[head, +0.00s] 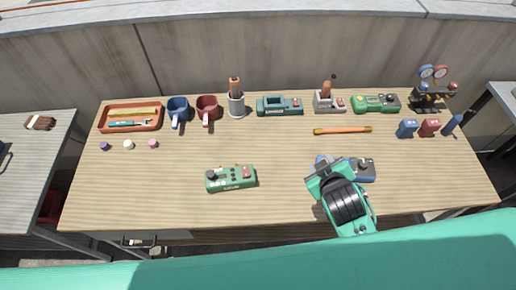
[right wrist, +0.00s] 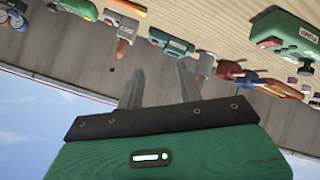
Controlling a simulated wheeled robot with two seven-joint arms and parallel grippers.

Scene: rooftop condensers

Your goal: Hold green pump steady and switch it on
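A green pump-like unit (head: 230,178) with a dark knob and a red button lies on the front middle of the table. It also shows at the upper right of the right wrist view (right wrist: 285,40). A second green unit (head: 375,103) with a red part stands at the back right. My left gripper is not in view.
A blue-grey device (head: 361,169) sits partly hidden by my right gripper. An orange stick (head: 342,130) lies behind it. Mugs, a tray (head: 103,126), a teal device (head: 279,105) and gauges (head: 433,72) line the back. The table's left front is clear.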

